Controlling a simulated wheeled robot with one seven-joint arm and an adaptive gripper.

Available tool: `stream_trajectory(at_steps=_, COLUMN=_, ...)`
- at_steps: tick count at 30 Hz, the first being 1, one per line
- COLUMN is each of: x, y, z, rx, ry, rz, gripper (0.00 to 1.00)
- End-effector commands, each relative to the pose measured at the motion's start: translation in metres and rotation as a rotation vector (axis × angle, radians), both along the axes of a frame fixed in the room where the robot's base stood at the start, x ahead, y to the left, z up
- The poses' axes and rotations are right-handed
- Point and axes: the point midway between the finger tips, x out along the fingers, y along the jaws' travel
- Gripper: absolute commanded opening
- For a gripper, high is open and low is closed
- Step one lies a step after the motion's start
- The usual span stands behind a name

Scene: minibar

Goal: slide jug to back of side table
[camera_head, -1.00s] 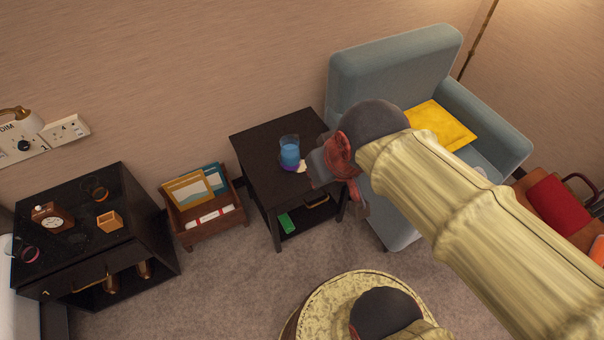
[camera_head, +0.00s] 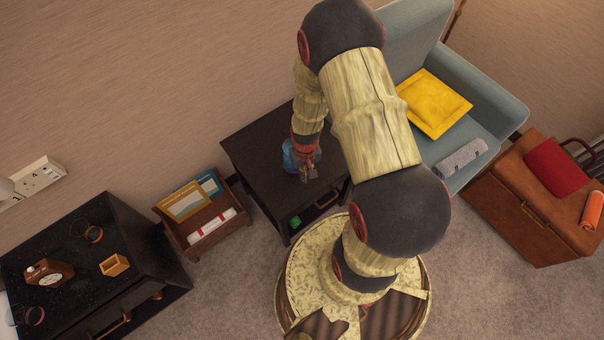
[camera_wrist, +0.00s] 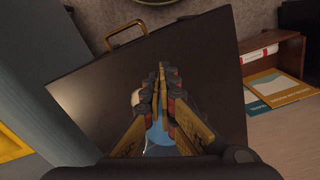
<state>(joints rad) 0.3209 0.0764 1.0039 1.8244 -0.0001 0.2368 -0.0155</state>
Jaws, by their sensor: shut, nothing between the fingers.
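The blue jug (camera_head: 288,157) stands on the dark side table (camera_head: 250,147), mostly hidden behind my gripper in the head view. In the wrist view a blue patch of the jug (camera_wrist: 160,149) shows beneath the fingers. My gripper (camera_head: 305,176) is low over the tabletop, right beside the jug on its front-right side; I cannot tell whether they touch. In the wrist view my gripper (camera_wrist: 160,72) has its fingers together with nothing between them.
The blue armchair (camera_head: 488,95) stands right of the table. A wooden box with folders (camera_head: 210,229) stands on its left, and a black cabinet (camera_head: 70,235) farther left. The wall is behind the table. The table's front half (camera_wrist: 120,60) looks bare.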

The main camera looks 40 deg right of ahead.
Motion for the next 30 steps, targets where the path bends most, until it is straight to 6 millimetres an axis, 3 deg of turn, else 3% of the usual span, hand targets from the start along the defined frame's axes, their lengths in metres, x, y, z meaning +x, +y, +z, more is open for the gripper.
stream_trajectory(at_steps=16, x=-0.001, y=0.001, z=-0.1, rx=0.001, ry=0.002, rz=0.001, gripper=0.0)
stream_trajectory(at_steps=22, x=0.027, y=-0.008, z=-0.097, rx=-0.001, ry=-0.002, rz=0.001, gripper=0.0)
stream_trajectory(at_steps=30, x=0.038, y=-0.012, z=-0.095, rx=0.0, ry=0.0, rz=0.001, gripper=0.0)
